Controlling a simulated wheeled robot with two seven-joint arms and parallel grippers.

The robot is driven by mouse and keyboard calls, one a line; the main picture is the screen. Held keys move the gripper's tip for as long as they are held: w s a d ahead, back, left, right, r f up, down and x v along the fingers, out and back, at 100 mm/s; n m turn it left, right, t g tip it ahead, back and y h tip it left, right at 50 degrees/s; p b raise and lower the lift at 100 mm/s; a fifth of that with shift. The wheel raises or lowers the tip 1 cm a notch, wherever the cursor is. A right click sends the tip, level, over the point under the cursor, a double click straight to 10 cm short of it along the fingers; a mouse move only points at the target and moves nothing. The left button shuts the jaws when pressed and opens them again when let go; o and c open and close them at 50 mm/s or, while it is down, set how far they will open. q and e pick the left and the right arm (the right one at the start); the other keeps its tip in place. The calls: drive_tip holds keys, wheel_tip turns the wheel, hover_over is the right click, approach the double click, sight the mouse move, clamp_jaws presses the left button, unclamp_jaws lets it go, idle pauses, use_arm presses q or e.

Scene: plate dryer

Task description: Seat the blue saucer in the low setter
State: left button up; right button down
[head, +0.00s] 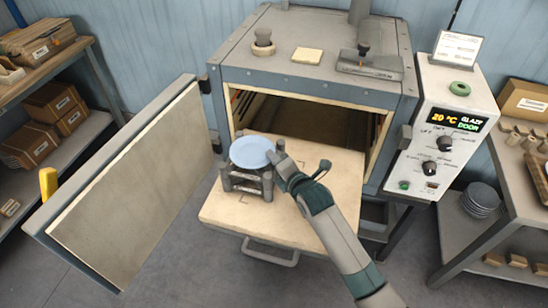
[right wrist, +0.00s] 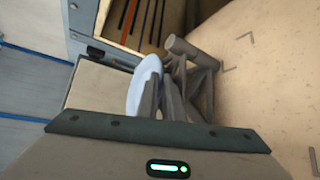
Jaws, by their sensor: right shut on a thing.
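The blue saucer (head: 252,152) is at the top of the grey low setter (head: 246,184) in the head view, face up and roughly level. My right gripper (head: 277,157) is shut on the saucer's right rim. In the right wrist view the saucer (right wrist: 142,84) shows edge-on at the fingers (right wrist: 163,98), with the setter (right wrist: 205,78) just beyond and to the right. I cannot tell whether the saucer touches the setter's posts. The setter stands on the pale pulled-out shelf (head: 225,214). My left gripper is not in view.
The kiln (head: 310,80) stands open behind the shelf, its door (head: 125,185) swung out to the left. The control panel (head: 445,150) is at the right. A side table holds stacked plates (head: 481,198). The shelf's front and right are clear apart from my right arm overhead.

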drive_tip(key=shift+f, duration=0.15)
drive_tip(key=c, duration=1.9)
unclamp_jaws()
drive_tip(key=b+v, duration=0.2)
drive_tip(key=v, duration=1)
drive_tip(key=shift+b, duration=0.3)
